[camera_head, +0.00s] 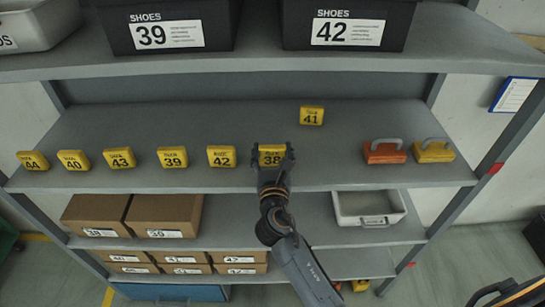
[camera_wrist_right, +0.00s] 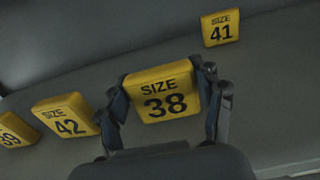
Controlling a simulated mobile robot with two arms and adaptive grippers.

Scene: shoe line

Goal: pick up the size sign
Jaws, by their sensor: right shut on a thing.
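The yellow size 38 sign (camera_head: 271,154) is at the middle of the shelf in the head view. My right gripper (camera_head: 272,160) is shut on it, with a finger at each side, as the right wrist view also shows (camera_wrist_right: 162,92). The size 41 sign (camera_head: 311,116) stands behind and to the right. Size signs 42 (camera_head: 221,156), 39 (camera_head: 172,156), 43 (camera_head: 119,158), 40 (camera_head: 73,160) and 44 (camera_head: 32,160) form a row to the left. I cannot tell whether the 38 sign touches the shelf. My left gripper is not clearly in view.
An orange block (camera_head: 385,152) and a yellow block (camera_head: 434,151) with grey handles sit at the shelf's right. Black shoe bins 39 (camera_head: 168,35) and 42 (camera_head: 347,33) stand on the shelf above. Brown boxes (camera_head: 165,215) and a white tray (camera_head: 369,219) are below.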

